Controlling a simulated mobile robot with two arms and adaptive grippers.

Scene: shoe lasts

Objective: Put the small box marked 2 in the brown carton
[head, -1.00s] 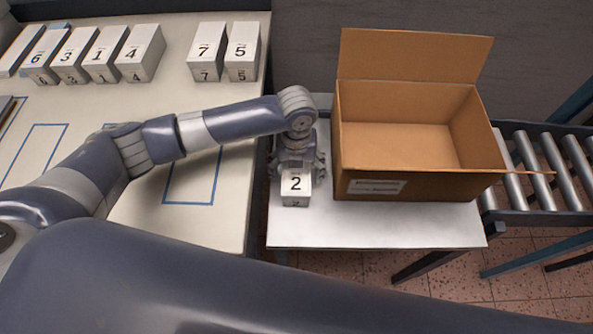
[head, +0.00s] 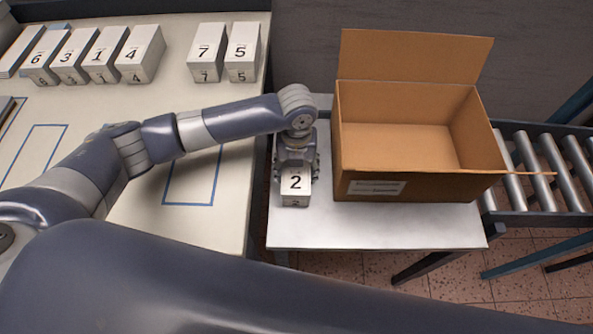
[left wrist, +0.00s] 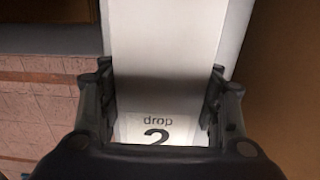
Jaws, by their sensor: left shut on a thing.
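The small white box marked 2 (head: 296,184) stands on the light side table (head: 400,232), just left of the carton. My left gripper (head: 297,168) is above it and shut on it, with a finger on each side. In the left wrist view the box's top (left wrist: 156,128) reads "drop 2" between the fingers of my left gripper (left wrist: 160,110). The brown carton (head: 415,178) stands open on the same table, its back flap up. Its visible inside is empty. My right gripper does not show.
Boxes marked 7 (head: 207,52) and 5 (head: 242,52) stand on the left table (head: 120,100), with several more in a row further left. A roller conveyor (head: 545,170) runs behind and right of the carton. The side table's front strip is clear.

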